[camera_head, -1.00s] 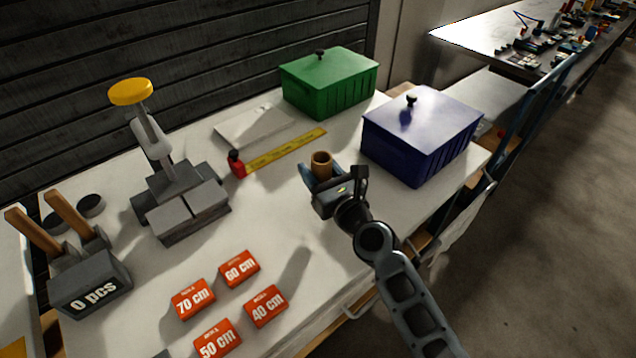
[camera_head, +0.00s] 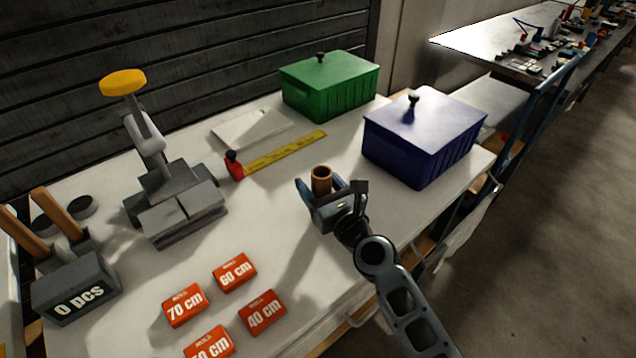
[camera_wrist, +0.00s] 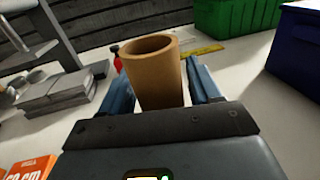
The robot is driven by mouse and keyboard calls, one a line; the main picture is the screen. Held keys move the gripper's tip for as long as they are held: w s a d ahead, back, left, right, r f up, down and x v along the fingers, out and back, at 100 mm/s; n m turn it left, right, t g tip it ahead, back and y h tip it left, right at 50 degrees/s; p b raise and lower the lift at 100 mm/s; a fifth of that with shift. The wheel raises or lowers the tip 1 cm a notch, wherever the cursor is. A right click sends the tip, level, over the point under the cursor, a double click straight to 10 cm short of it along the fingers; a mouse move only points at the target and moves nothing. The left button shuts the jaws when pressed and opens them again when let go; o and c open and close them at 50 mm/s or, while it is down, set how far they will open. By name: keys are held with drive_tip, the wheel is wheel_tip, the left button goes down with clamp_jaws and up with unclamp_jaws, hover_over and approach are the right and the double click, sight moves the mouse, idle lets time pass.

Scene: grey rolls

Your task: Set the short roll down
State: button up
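The short roll (camera_head: 321,182) is a brown, hollow cardboard tube with its open end up. It stands roughly upright between the two blue fingers of my gripper (camera_head: 319,190), over the right part of the white table (camera_head: 280,230).
A blue lidded box (camera_head: 420,145) stands right of the roll, a green one (camera_head: 330,88) behind it. A yellow tape measure (camera_head: 285,153) lies behind left. Orange length cards (camera_head: 235,272) lie in front left. Grey blocks (camera_head: 180,215) stand at left. Table around the roll is clear.

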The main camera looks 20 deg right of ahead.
drive_tip(key=shift+o, duration=1)
drive_tip(key=shift+r, duration=0.2)
drive_tip(key=s+d, duration=0.1)
drive_tip(key=s, duration=1.1)
drive_tip(key=shift+d+b, duration=0.2)
drive_tip(key=shift+b, duration=0.2)
